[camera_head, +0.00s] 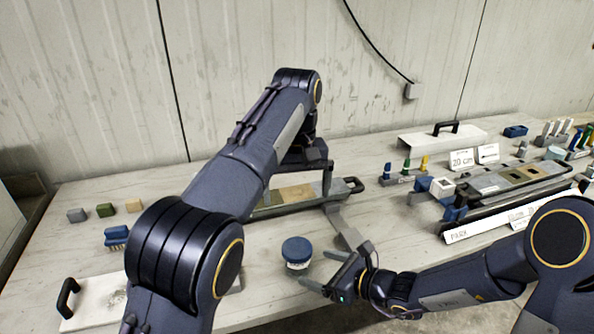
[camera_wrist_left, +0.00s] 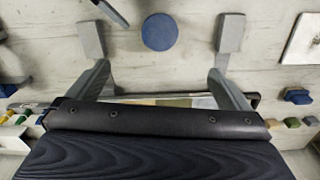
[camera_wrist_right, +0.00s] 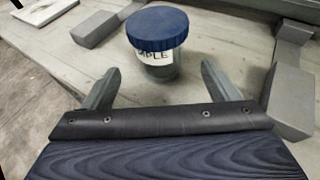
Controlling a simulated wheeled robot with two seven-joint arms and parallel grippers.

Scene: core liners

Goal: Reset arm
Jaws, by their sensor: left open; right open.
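My left gripper (camera_wrist_left: 158,68) is open and empty, with its fingers spread in the left wrist view. In the head view it hangs over the middle of the table by a long core tray (camera_head: 296,197), its fingertips hard to make out. My right gripper (camera_head: 314,268) is open and empty, low over the front of the table. A round jar with a blue lid (camera_head: 297,250) stands upright just left of the right fingertips. The jar (camera_wrist_right: 155,45) is ahead of the open right fingers in the right wrist view, not between them.
Grey support feet (camera_head: 350,235) stick out by the jar. A white panel with a black handle (camera_head: 85,303) lies at the front left, near a blue brush (camera_head: 116,238) and small coloured blocks (camera_head: 105,210). More trays (camera_head: 510,178) and signs (camera_head: 461,160) crowd the right. A wall stands behind.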

